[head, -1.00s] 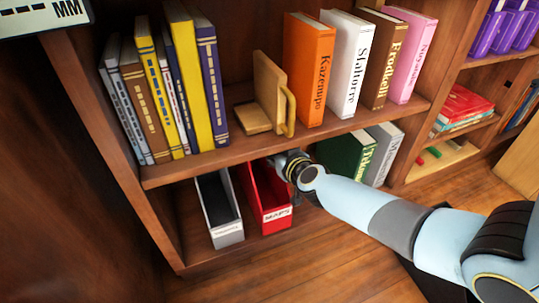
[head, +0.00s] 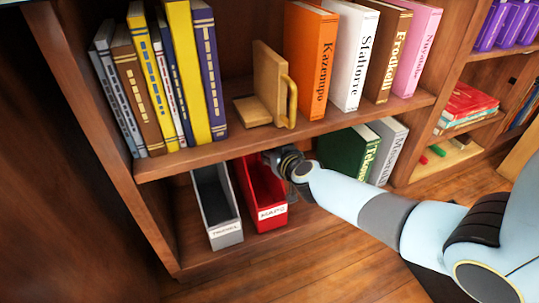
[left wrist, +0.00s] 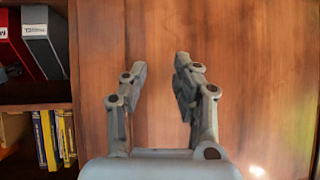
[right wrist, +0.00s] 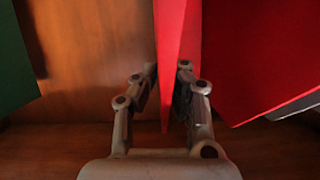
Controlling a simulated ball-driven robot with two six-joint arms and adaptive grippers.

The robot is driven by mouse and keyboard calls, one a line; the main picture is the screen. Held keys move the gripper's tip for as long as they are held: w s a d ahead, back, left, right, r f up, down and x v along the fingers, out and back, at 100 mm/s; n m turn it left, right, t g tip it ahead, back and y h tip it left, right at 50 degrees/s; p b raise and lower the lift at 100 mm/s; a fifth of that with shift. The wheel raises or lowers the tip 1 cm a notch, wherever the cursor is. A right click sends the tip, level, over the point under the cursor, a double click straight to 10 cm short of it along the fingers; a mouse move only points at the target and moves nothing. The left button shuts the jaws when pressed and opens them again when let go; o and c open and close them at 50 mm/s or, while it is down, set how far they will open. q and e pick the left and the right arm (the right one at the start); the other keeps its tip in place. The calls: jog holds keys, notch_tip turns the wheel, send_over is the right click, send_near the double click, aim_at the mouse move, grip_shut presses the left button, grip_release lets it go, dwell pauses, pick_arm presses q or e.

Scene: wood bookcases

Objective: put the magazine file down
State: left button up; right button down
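The red magazine file (head: 268,190), labelled MAPS, stands upright on the lower shelf, just right of a grey file (head: 217,200). It appears to rest on the shelf board. My right gripper (head: 285,168) is at its right side; its fingertips are partly hidden in the head view. My left gripper (left wrist: 162,75) is open and empty, facing a wood panel. The red file (left wrist: 18,45) and the grey file (left wrist: 42,42) also show in the left wrist view.
The upper shelf holds books and a wooden bookend (head: 270,85). The shelf edge (head: 300,133) passes close above my right gripper. Bare shelf lies left of the grey file.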

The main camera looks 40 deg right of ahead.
pick_arm(q)
jog(key=shift+s+d+t, duration=0.1)
jog(key=shift+s+t, duration=0.15)
jog(key=shift+t, duration=0.05)
pick_arm(e)
jog(key=shift+f, duration=0.2)
pick_arm(q)
jog(key=shift+w+r, duration=0.15)
jog(key=shift+w, duration=0.1)
pick_arm(e)
jog(key=c, duration=1.5)
grip_release()
jog(key=shift+f, duration=0.1)
